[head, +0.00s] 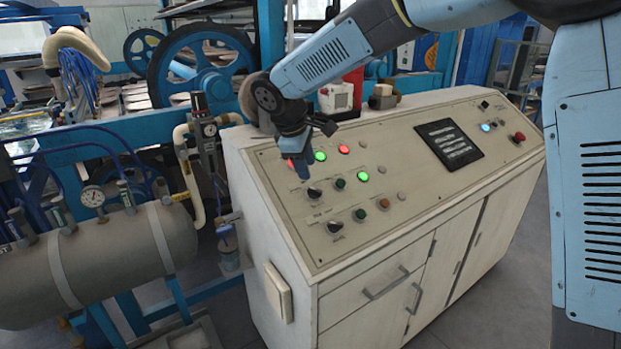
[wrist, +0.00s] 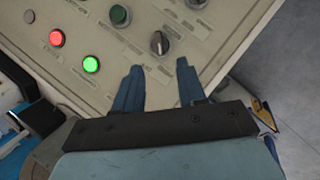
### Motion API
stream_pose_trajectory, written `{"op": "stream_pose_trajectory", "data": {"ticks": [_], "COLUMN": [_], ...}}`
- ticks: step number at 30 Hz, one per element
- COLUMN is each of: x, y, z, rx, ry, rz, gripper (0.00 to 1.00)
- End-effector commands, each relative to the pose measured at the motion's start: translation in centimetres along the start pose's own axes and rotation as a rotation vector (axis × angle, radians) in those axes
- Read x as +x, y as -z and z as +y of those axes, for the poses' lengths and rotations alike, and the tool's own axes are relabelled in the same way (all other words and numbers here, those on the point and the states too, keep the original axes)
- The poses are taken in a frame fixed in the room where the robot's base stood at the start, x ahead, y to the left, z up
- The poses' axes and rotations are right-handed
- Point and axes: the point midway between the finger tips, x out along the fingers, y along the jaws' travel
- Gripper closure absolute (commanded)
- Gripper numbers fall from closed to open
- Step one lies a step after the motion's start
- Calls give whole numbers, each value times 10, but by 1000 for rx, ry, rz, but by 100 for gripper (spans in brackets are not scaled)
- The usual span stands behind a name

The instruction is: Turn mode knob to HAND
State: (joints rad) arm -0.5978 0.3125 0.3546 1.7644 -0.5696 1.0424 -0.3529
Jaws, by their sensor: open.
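A black rotary knob (head: 314,193) sits on the sloped cream control panel in the head view. In the wrist view the knob (wrist: 159,43) has a pale pointer mark running roughly up and down the picture. A second black knob (head: 335,227) sits lower on the panel. The labels are too small to read, so I cannot tell which knob is the mode knob. My gripper (head: 306,170) is just above the upper knob. In the wrist view its blue fingers (wrist: 159,65) are apart and empty, and the knob shows just beyond the gap between their tips.
Near the knobs are a green button (wrist: 120,15), a lit red lamp (wrist: 56,37) and a lit green lamp (wrist: 91,64). A dark screen (head: 449,143) and a red button (head: 519,136) are farther right. An air tank (head: 120,240) stands left of the console.

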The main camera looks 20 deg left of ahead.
Motion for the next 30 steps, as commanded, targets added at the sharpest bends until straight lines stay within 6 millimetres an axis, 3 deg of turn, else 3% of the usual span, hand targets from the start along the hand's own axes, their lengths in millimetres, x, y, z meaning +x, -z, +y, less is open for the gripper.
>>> {"op": "stream_pose_trajectory", "data": {"ticks": [3, 9, 23, 26, 30], "x": [-20, -39, -44, -46, -56], "y": [0, 0, -3, -19, -67], "z": [0, -1, 0, 3, 9], "rx": [0, -1, 6, 42, 154], "ry": [-1, 1, 1, 1, 1], "rz": [2, 0, -1, -3, -6], "gripper": [60, 60, 60, 60, 60]}}
